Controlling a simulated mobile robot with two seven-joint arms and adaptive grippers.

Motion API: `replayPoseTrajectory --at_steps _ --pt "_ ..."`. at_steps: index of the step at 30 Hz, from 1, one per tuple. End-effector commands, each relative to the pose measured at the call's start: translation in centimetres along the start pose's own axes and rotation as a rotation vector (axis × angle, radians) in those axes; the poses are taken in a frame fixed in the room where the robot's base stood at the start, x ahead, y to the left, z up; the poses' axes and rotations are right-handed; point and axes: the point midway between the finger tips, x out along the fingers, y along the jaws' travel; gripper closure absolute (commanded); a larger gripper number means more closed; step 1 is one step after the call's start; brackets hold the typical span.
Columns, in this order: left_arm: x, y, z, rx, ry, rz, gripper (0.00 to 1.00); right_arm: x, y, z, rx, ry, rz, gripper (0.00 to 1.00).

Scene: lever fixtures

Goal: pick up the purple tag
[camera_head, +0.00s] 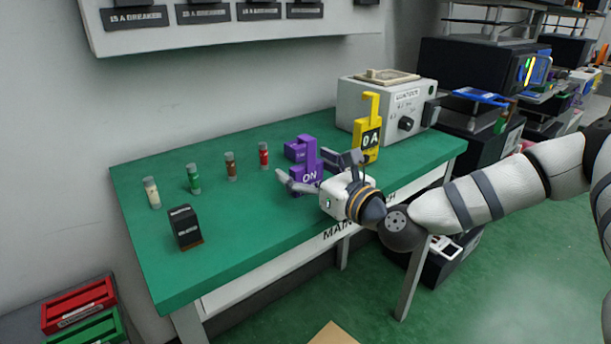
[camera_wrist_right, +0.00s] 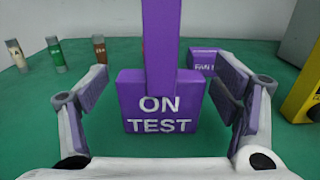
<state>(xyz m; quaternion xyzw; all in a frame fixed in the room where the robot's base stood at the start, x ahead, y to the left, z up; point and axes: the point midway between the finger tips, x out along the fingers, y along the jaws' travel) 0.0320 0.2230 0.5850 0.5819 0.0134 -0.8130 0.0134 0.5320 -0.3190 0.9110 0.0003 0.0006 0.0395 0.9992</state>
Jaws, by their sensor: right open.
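The purple tag (camera_head: 308,172) stands upright on the green table, with a tall narrow stem. In the right wrist view the purple tag (camera_wrist_right: 160,102) reads "ON TEST" and stands between the open fingers, with gaps on both sides. My right gripper (camera_head: 320,171) is open and reaches the tag from the front right; in the right wrist view its fingers (camera_wrist_right: 163,100) flank the tag. A smaller purple block (camera_head: 295,150) sits just behind the tag, and it also shows in the right wrist view (camera_wrist_right: 203,62). My left gripper is not in view.
A yellow tag (camera_head: 368,130) marked "0A" stands right of the gripper, before a white box (camera_head: 385,105) with a knob. Several small vials, including a red one (camera_head: 263,155), line the table's back left. A black block (camera_head: 185,227) stands front left. The green table (camera_head: 235,235) is clear at front centre.

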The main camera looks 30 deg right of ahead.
Motion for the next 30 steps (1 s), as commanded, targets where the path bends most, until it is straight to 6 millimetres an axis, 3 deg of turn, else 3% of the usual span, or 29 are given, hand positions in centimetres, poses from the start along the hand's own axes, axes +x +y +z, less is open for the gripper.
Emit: replayPoseTrajectory --at_steps 5,9,12,23,28,30 --pt "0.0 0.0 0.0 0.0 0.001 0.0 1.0 0.0 0.0 0.1 0.0 -0.001 0.0 0.21" --pt "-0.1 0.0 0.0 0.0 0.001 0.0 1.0 0.0 0.0 0.1 0.0 0.0 0.0 0.52" --pt "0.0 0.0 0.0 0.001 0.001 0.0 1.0 -0.1 0.0 0.1 0.0 0.0 0.0 0.7" --pt "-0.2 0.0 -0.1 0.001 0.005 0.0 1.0 -0.1 -0.1 0.7 0.0 -0.003 -0.001 0.7" --pt "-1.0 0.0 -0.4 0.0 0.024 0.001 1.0 -0.1 -0.1 3.5 0.001 -0.01 -0.002 0.7" --pt "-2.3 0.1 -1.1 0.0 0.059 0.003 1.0 -1.3 -0.4 5.6 0.003 -0.018 -0.005 0.7"
